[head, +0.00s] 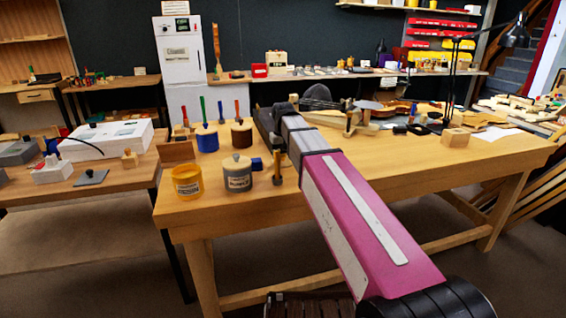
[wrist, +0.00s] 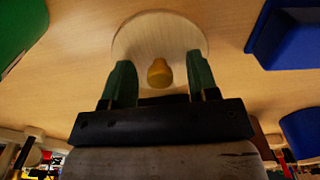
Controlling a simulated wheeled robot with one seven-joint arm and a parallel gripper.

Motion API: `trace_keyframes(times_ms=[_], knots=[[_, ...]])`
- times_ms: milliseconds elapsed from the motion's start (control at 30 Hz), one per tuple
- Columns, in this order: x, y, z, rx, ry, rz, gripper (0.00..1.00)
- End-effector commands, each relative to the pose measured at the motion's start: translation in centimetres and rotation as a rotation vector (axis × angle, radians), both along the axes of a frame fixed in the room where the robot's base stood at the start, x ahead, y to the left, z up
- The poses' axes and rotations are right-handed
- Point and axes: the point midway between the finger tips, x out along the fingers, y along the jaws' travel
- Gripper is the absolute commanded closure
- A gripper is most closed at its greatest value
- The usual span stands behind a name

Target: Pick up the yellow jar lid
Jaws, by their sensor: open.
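A pale round wooden lid with a yellow knob (wrist: 160,24) lies on the wooden bench top in the wrist view. The knob stands between the two green fingers of my gripper (wrist: 160,66). The fingers are open, with a gap on each side of the knob, and sit over the near part of the disc. In the head view I cannot make out this lid or my fingertips; my arm covers much of that area. A yellow jar (head: 187,182) stands near the bench's front left corner, its top seemingly uncovered.
A grey jar (head: 237,173), a blue jar (head: 207,138) and a brown jar (head: 242,135) stand close to the yellow one. Blue objects (wrist: 290,38) and a green object (wrist: 20,28) flank my gripper in the wrist view.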

Motion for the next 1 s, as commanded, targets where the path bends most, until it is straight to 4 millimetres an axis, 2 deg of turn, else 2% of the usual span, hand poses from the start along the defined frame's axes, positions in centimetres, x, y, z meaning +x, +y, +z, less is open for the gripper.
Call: trace_keyframes(times_ms=[67, 233, 667, 867, 1000], knots=[[0.0, 0.0, 0.0, 0.0, 0.0, 0.0, 0.46], [0.0, 0.0, 0.0, 0.0, 0.0, 0.0, 0.98], [0.0, 0.0, 0.4, 0.0, 0.0, 0.0, 1.0], [0.1, 0.0, 2.0, 0.001, -0.002, 0.0, 1.0], [0.1, 0.0, 4.3, 0.001, -0.003, 0.0, 1.0]])
